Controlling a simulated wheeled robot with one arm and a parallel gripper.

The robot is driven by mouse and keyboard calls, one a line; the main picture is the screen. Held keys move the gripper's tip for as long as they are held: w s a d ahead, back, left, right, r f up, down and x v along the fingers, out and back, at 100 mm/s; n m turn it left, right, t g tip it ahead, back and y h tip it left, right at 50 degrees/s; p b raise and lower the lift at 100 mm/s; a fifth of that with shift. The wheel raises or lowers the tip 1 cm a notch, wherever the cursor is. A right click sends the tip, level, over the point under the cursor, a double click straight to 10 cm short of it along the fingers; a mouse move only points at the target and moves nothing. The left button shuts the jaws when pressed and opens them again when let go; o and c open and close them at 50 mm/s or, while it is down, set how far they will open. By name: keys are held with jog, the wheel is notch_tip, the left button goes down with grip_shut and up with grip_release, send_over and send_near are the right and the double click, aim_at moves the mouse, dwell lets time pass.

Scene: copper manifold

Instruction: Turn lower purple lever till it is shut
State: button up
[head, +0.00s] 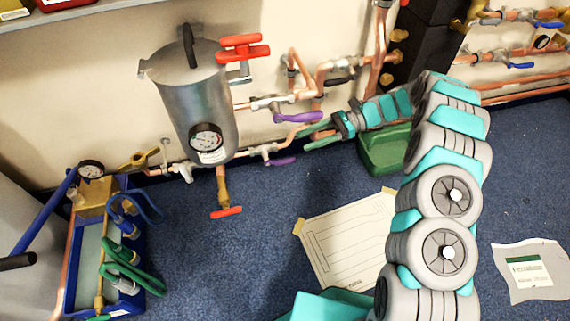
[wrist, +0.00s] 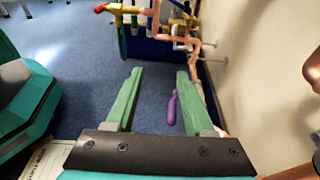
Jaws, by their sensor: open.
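The lower purple lever (head: 282,161) sits on a low valve to the right of the steel tank, just above the floor. It points right, roughly along its pipe. The upper purple lever (head: 298,117) is on a pipe above it. My gripper (head: 303,141) reaches in from the right, its green fingers apart and empty, close to both levers. In the wrist view my gripper (wrist: 160,74) is open with one purple lever (wrist: 172,107) showing between the fingers, nearer the right finger. I cannot tell from that view whether it touches a finger.
The steel tank (head: 195,95) with a gauge and red handles stands left of the levers. Copper pipes run along the wall. A green box (head: 385,150) is under my arm. A blue tray (head: 130,300) with fittings is at lower left. Blue floor (head: 225,265) lies open in front.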

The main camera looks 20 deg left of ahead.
aim_at(285, 162)
jog(key=w+f+m+y+b, duration=0.2)
jog(key=w+f+m+y, duration=0.1)
jog(key=f, duration=1)
jog(key=shift+w+f+x, duration=0.1)
jog(key=shift+f+x, duration=0.05)
jog(key=shift+x, duration=1.9)
jog(key=shift+w+f+x, duration=0.1)
jog(key=shift+x, duration=1.9)
jog(key=shift+a, duration=0.15)
grip_shut()
